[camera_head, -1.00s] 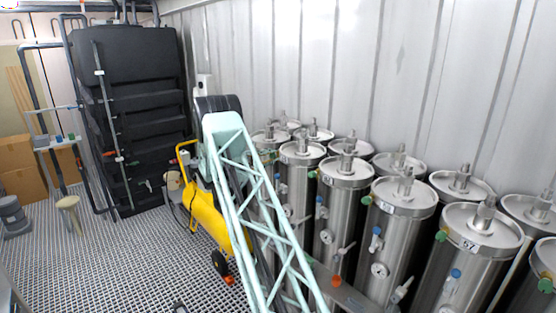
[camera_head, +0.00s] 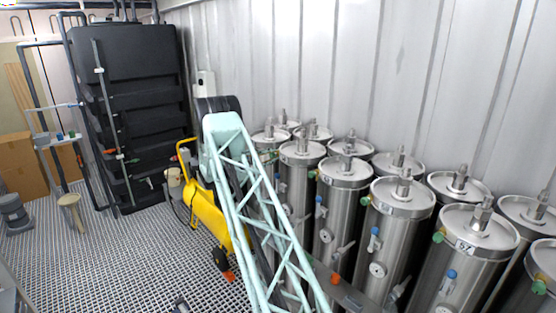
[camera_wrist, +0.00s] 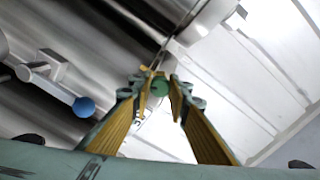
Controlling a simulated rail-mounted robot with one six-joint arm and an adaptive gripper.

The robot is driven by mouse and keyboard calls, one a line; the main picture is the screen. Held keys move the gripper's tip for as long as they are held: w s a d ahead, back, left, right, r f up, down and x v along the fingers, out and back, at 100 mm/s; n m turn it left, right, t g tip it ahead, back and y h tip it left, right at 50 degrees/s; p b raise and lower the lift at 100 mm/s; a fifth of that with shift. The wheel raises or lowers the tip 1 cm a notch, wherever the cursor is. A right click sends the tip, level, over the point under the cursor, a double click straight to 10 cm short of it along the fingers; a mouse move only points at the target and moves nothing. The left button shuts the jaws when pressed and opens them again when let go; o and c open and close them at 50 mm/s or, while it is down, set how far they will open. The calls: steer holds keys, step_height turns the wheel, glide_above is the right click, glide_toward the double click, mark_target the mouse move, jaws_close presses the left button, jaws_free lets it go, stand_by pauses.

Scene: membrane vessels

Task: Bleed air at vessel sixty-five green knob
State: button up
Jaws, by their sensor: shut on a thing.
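In the wrist view my gripper (camera_wrist: 161,90) is shut on a small green knob (camera_wrist: 160,87), with a fingertip on either side of it. The knob sits near the top edge of a shiny steel vessel (camera_wrist: 75,75), which fills the left of that view tilted. A label close to the fingertips is partly hidden and cannot be read. In the head view the steel vessels stand in rows along the wall, with green knobs near their tops. My arm's light green lattice link covers part of the leftmost ones, and I cannot make out the gripper clearly there.
A blue-ended valve (camera_wrist: 84,107) sticks out left of my gripper. A yellow wheeled machine (camera_head: 207,210) stands just left of my arm. A black tank (camera_head: 125,60) stands behind it. The grated floor (camera_head: 130,265) at the left is mostly clear.

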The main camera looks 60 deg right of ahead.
steer(key=shift+r+n+p, duration=0.1)
steer(key=shift+n+p, duration=0.3)
steer(key=shift+p, duration=0.1)
steer(key=shift+n, duration=0.8)
steer(key=m+b, duration=0.2)
steer(key=shift+f+b, duration=0.25)
steer(key=shift+b, duration=0.05)
steer(key=shift+r+m+b, duration=0.1)
steer(key=shift+m+b, duration=0.6)
steer(key=shift+m, duration=0.5)
